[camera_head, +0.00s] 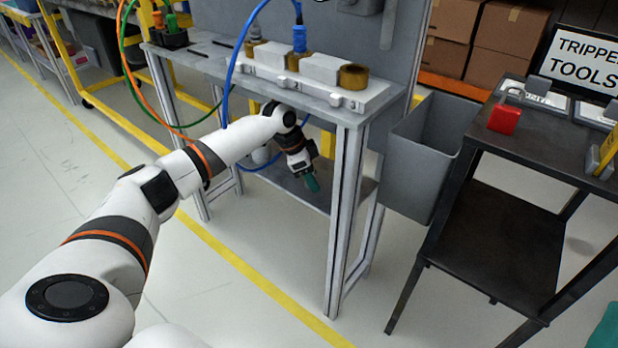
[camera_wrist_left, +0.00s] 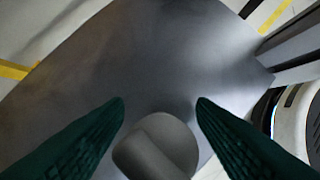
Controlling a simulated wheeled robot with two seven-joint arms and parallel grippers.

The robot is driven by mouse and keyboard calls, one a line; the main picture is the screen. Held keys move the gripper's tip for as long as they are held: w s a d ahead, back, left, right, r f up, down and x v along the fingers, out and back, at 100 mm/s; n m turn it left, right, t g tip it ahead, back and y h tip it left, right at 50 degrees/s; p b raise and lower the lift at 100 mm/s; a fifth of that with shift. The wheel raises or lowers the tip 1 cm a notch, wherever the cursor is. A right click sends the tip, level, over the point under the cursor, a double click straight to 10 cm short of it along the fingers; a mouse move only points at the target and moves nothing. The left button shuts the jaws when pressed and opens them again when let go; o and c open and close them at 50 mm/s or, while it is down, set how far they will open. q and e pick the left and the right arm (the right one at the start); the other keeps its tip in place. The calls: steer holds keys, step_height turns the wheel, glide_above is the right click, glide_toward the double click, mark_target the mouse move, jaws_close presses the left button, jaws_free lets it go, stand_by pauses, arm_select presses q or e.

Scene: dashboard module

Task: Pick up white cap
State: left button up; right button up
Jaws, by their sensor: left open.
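The likely white cap (camera_wrist_left: 155,148) shows in the left wrist view as a round pale-grey piece with a raised bar across its top, in shadow on the dark shelf. It sits low between the two green fingertips of my left gripper (camera_wrist_left: 160,104). The fingers are apart, with no clear contact on the cap. In the head view, my left gripper (camera_head: 312,184) is below the workbench top, over the lower shelf; I cannot make out the cap there. A green piece at the bottom right corner, probably my right gripper (camera_head: 605,332), is cut off by the frame.
The workbench top (camera_head: 345,115) is above my left gripper, and its legs (camera_head: 345,215) stand close by. The lower shelf (camera_head: 282,180) is mostly bare. A grey bin (camera_head: 420,165) and a dark cart (camera_head: 510,235) stand to the right. Cables hang over my left arm.

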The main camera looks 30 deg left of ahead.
arm_select(q)
steer(key=shift+c, duration=0.3)
steer(key=c, duration=1)
steer(key=shift+c, duration=0.2)
steer(key=shift+r, duration=0.2)
